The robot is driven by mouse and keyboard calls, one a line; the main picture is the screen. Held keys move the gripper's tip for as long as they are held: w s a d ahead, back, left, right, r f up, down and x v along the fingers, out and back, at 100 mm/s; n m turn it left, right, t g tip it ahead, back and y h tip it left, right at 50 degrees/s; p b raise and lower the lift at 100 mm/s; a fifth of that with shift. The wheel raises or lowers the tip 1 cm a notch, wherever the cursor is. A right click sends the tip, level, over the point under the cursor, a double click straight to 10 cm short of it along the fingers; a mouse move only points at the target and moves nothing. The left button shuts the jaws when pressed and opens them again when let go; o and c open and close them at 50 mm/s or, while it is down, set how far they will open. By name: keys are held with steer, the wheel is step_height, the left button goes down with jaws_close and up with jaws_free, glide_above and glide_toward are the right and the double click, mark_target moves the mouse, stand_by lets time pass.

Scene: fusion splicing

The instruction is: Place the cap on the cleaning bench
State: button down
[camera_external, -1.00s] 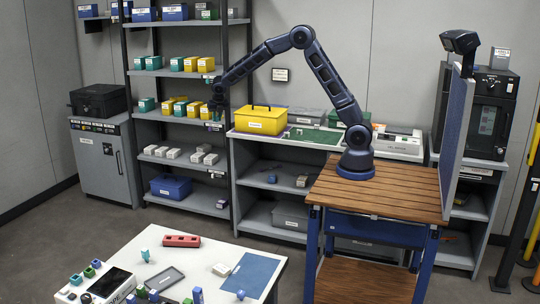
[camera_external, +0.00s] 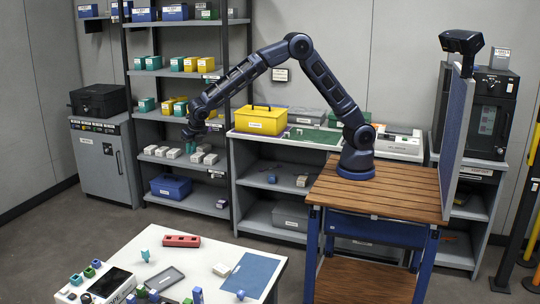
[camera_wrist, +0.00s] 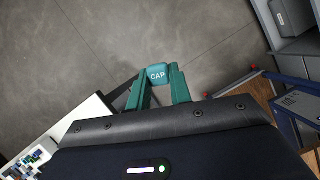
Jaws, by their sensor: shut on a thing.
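A teal cap (camera_wrist: 157,75) marked "CAP" sits between the two teal fingers of my gripper (camera_wrist: 156,84) in the wrist view. The gripper is shut on it and holds it up over grey floor. In the external view my gripper (camera_external: 190,138) hangs in front of the shelf rack, above and behind the white table; the cap there is too small to make out clearly. The white-topped table (camera_external: 215,250) stands at the front with a blue mat (camera_external: 252,273) on it. No label that I can read says which surface is the cleaning bench.
The table carries a red block (camera_external: 181,241), a grey tray (camera_external: 165,279) and several small parts. The shelf rack (camera_external: 190,120) holds boxes behind my gripper. A counter (camera_external: 240,135) with a yellow case (camera_external: 260,120) is at the back. My arm stands on a wooden cart (camera_external: 400,190).

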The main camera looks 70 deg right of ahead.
steer(key=s+a+f+n, duration=0.1)
steer(key=s+a, duration=0.6)
steer(key=a, duration=0.2)
steer(key=s+a+n, duration=0.1)
steer(key=s+a, duration=0.6)
steer(key=a, duration=0.3)
steer(key=n+y, duration=0.2)
glide_above(221, 249)
steer(key=s, duration=0.1)
steer(key=f, duration=0.1)
steer(key=shift+t, duration=0.3)
steer(key=f, duration=2)
steer(key=shift+s+f, duration=0.1)
steer(key=shift+s, duration=0.15)
steer(key=shift+f, duration=0.15)
steer(key=c, duration=1.3)
jaws_free()
steer(key=shift+o, duration=0.2)
steer(key=v, duration=1.2)
steer(key=shift+a, duration=0.25)
steer(key=shift+w, duration=0.1)
